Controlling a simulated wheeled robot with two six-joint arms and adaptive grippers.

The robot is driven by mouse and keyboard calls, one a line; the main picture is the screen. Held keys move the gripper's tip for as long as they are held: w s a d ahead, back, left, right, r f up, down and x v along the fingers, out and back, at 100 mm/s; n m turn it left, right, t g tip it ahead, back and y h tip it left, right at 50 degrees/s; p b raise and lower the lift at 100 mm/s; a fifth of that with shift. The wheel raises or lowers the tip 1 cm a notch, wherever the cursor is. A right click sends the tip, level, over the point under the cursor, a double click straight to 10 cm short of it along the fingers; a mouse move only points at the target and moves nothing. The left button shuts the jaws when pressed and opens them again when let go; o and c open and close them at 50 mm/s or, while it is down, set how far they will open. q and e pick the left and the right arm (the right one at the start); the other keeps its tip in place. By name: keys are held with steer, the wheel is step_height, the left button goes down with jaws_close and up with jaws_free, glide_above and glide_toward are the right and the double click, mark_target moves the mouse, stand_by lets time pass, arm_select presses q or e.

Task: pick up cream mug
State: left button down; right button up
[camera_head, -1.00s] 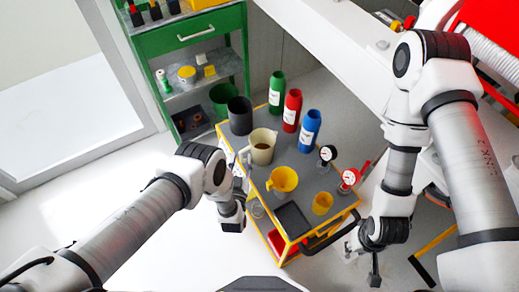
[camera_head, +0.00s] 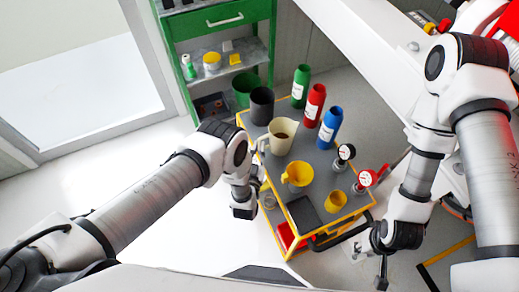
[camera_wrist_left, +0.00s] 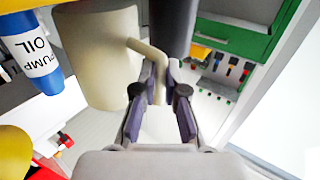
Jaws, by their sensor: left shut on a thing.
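The cream mug (camera_head: 281,141) is upright among the containers at the left side of the grey cart top (camera_head: 318,162). I cannot tell whether its base touches the top. In the left wrist view the mug (camera_wrist_left: 97,60) fills the upper left, its handle reaching between the fingers. My left gripper (camera_wrist_left: 161,82) is shut on that handle; in the head view it is largely hidden behind my wrist. My right gripper (camera_head: 382,276) hangs at the lower right, away from the mug, its fingers too small to read.
A black cup (camera_head: 262,106) stands close behind the mug and a yellow funnel (camera_head: 297,175) in front. Green (camera_head: 300,87), red (camera_head: 315,106) and blue (camera_head: 330,128) bottles line the far side. A green cabinet (camera_head: 215,25) stands behind. Bare floor lies left of the cart.

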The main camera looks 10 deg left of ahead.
arm_select(q)
step_height(320, 180, up, 8)
steer(key=p, duration=0.3)
steer(key=shift+r, duration=0.15)
stand_by(0.8)
